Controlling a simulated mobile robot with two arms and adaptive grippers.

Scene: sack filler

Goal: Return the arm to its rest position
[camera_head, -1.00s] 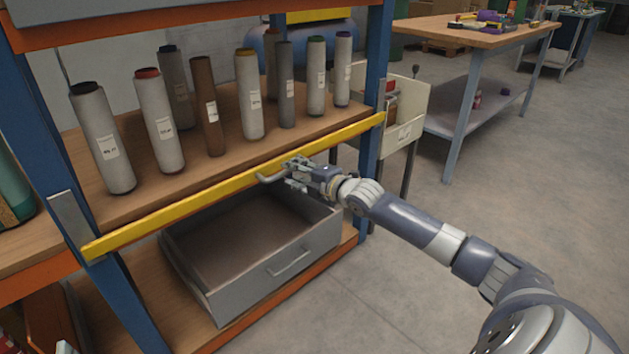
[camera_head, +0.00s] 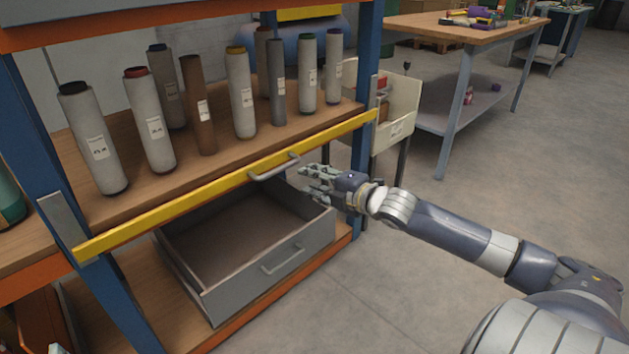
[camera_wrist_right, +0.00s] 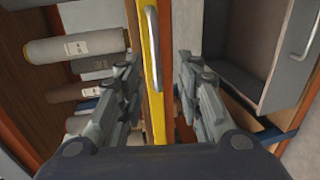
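My right gripper (camera_head: 318,183) is open and empty in front of the shelf rack. It is to the right of the metal handle (camera_head: 274,168) on the yellow bar (camera_head: 200,198) and apart from it. In the right wrist view the two fingers of my right gripper (camera_wrist_right: 158,92) stand wide apart, with the handle (camera_wrist_right: 153,45) and the yellow bar (camera_wrist_right: 155,110) beyond the gap. The right arm reaches in from the lower right of the head view. My left gripper shows in neither view.
Several labelled rolls (camera_head: 158,125) stand on the shelf behind the bar. Below, a grey drawer (camera_head: 300,262) stands open and looks empty. A cream bin (camera_head: 400,118) and a workbench (camera_head: 445,30) are at the back right. The floor (camera_head: 420,290) to the right is clear.

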